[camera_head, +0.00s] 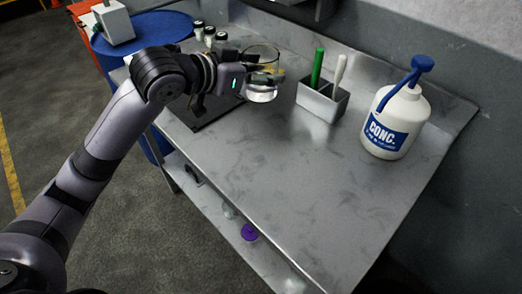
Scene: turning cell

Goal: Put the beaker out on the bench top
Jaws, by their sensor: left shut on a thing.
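A clear glass beaker (262,92) shows near the back left of the grey metal bench top (290,165). My left gripper (262,75) reaches in from the left and is shut on the beaker, around its upper part. The beaker looks upright. I cannot tell whether its base touches the bench or hangs a little above it. The gripper's body hides part of the beaker's left side. My right gripper is not in view.
A dark flat mat (207,112) lies below the gripper. Several small jars (210,36) stand behind. A metal holder (322,102) with green and white handles and a white CONC. bottle (396,122) stand right. The bench's front middle is clear. A lower shelf holds a purple item (249,232).

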